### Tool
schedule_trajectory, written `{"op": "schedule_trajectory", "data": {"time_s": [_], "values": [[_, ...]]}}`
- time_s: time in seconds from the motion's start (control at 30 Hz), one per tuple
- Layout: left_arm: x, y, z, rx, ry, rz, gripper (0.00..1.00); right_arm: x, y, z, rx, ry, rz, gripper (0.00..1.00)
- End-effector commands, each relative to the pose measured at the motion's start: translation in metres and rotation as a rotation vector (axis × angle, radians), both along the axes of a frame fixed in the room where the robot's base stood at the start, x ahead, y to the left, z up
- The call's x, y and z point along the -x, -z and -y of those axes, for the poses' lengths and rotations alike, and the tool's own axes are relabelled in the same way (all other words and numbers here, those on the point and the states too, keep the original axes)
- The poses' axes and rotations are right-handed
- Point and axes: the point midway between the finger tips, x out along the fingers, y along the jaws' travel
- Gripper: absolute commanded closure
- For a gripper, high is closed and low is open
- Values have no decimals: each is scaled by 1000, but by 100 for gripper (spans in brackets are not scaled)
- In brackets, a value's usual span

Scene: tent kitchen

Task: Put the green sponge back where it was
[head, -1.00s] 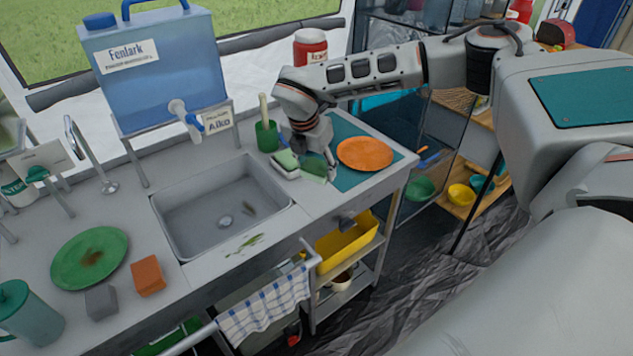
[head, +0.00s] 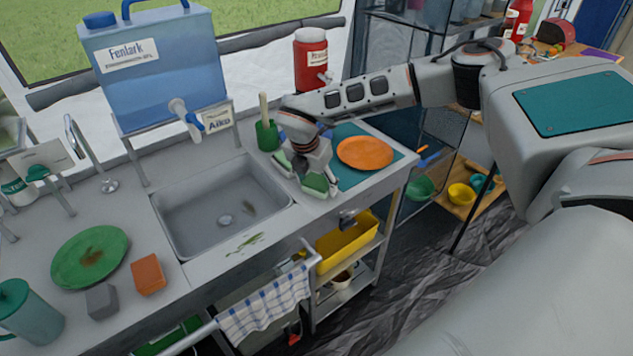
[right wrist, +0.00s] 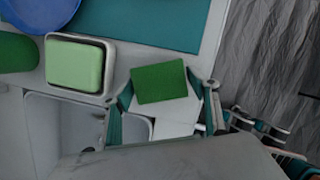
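The green sponge (head: 316,184) is at the tip of my right gripper (head: 312,180), by the front right of the sink. In the right wrist view the dark green face of the sponge (right wrist: 160,82) shows between the fingers, and the gripper looks shut on it. Whether the sponge touches the counter cannot be told. A pale green block (right wrist: 75,66) lies in a small grey dish beside the sponge; in the head view my gripper partly hides this dish. My left gripper is not in view.
The sink (head: 178,216) is left of my right gripper. A green cup with a brush (head: 267,136) stands behind the dish. An orange plate (head: 365,153) rests on a teal mat (head: 347,131) to the right. A green plate (head: 90,257) and an orange block (head: 148,274) lie at left.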

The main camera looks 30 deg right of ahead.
Motion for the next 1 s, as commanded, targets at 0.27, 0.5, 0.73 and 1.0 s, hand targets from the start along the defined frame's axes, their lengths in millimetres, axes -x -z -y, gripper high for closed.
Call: {"op": "schedule_trajectory", "data": {"time_s": [0.27,0.5,0.73,1.0], "values": [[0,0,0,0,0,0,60,0,-1,0,0,0,0,32],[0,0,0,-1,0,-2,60,0,-13,-3,-1,-2,2,32],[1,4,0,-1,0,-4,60,6,-56,-14,-2,-1,4,32],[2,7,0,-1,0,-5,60,13,-102,-27,-1,-2,2,32]]}}
